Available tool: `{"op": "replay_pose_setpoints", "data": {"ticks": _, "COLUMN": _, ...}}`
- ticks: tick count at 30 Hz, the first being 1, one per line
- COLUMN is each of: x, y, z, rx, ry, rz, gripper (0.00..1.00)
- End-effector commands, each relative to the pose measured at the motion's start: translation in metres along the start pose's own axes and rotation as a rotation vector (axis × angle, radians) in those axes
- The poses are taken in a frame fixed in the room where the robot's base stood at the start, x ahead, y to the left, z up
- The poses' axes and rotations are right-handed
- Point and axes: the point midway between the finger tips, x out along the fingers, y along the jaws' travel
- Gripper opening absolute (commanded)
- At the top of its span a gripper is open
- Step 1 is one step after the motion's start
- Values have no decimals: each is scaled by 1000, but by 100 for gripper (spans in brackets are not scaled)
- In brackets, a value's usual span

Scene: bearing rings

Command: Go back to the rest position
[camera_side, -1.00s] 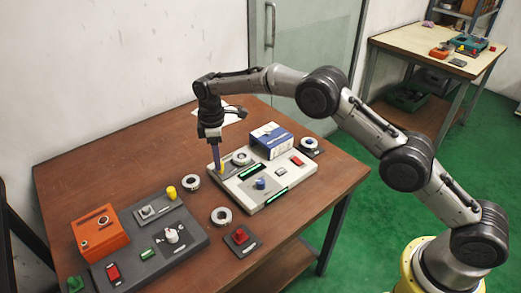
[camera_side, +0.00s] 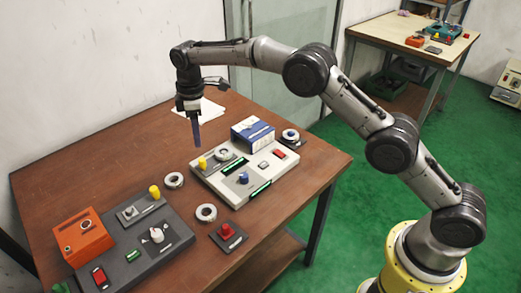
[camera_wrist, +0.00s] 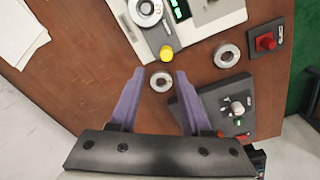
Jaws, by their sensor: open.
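A metal ring (camera_side: 222,154) sits on the light panel, close to a yellow knob (camera_side: 202,163). Two more rings lie on the table, one left of the panel (camera_side: 173,181) and one in front of it (camera_side: 206,213). In the wrist view, one table ring (camera_wrist: 161,81) appears between the fingers, below them.
A dark grey panel (camera_side: 150,240) and an orange box (camera_side: 82,238) are at front left. White paper (camera_side: 208,110) lies behind my gripper.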

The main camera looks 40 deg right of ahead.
Motion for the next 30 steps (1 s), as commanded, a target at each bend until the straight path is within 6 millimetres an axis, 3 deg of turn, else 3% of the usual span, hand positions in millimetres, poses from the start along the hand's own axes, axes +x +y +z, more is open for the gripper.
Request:
{"op": "replay_pose_setpoints", "data": {"ticks": 1, "x": -30, "y": 6, "z": 2, "rx": 10, "ry": 32, "rz": 33, "gripper": 48}}
{"op": "replay_pose_setpoints", "data": {"ticks": 6, "x": -122, "y": 5, "z": 34, "rx": 46, "ry": 98, "rz": 106, "gripper": 48}}
{"op": "replay_pose_setpoints", "data": {"ticks": 9, "x": -166, "y": -4, "z": 58, "rx": 75, "ry": 129, "rz": 141, "gripper": 48}}
{"op": "replay_pose_setpoints", "data": {"ticks": 15, "x": -234, "y": -38, "z": 113, "rx": 163, "ry": 185, "rz": 201, "gripper": 48}}
{"op": "replay_pose_setpoints", "data": {"ticks": 19, "x": -264, "y": -66, "z": 151, "rx": 234, "ry": 220, "rz": 234, "gripper": 48}}
{"op": "replay_pose_setpoints", "data": {"ticks": 24, "x": -287, "y": -112, "z": 201, "rx": 338, "ry": 266, "rz": 272, "gripper": 48}}
{"op": "replay_pose_setpoints", "data": {"ticks": 30, "x": -288, "y": -171, "z": 257, "rx": 478, "ry": 320, "rz": 304, "gripper": 48}}
